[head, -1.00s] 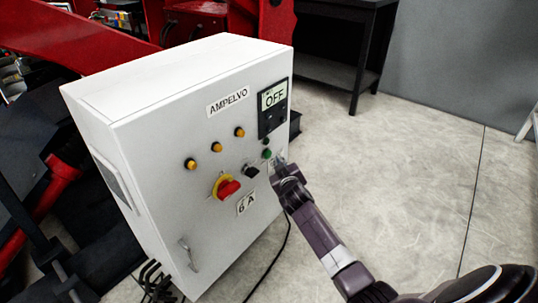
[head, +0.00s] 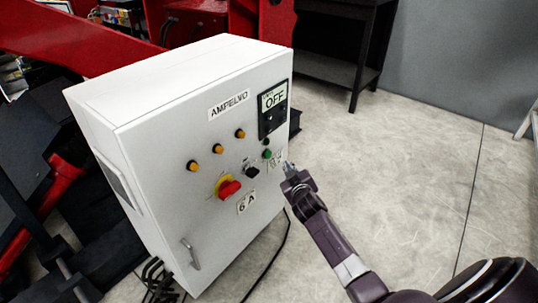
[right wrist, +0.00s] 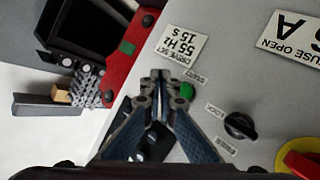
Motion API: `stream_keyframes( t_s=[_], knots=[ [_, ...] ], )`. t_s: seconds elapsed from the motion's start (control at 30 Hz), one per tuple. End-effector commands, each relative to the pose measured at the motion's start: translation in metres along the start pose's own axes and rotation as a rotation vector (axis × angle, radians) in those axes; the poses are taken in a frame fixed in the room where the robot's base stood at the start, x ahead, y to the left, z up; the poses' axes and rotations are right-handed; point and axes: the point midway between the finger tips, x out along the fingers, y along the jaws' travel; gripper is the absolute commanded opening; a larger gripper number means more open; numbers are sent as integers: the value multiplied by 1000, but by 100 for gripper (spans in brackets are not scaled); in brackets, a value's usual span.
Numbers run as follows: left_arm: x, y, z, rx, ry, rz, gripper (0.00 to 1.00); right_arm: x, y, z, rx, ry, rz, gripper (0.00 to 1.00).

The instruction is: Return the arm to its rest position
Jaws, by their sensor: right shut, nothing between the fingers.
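In the right wrist view the gripper (right wrist: 158,78) is shut and empty in front of the panel. A green button (head: 267,154) also shows beside the fingers in the wrist view (right wrist: 186,91). The display (head: 273,97) reads OFF. A black selector knob (head: 252,172) and a red rotary switch on a yellow plate (head: 229,188) are on the door. My left gripper is not seen.
Several amber lamps (head: 218,149) sit on the cabinet door, with a door handle (head: 190,254) low down. A black cable (head: 272,262) lies on the floor. Red machinery (head: 100,45) stands behind and a dark shelf (head: 335,65) at the back. Floor at right is clear.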

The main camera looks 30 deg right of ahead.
Motion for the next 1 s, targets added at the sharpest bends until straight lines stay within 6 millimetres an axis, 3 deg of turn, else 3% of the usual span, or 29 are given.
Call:
stream_keyframes(
  t_s=[0.77, 0.87, 1.0],
  knots=[
    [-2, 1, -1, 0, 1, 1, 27, -2, -2, 2, 0, -6, -3, 0],
    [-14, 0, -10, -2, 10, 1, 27, -17, -12, 14, 5, -46, -16, 0],
    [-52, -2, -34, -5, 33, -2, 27, -67, -43, 46, 24, -174, -71, 0]
  ],
)
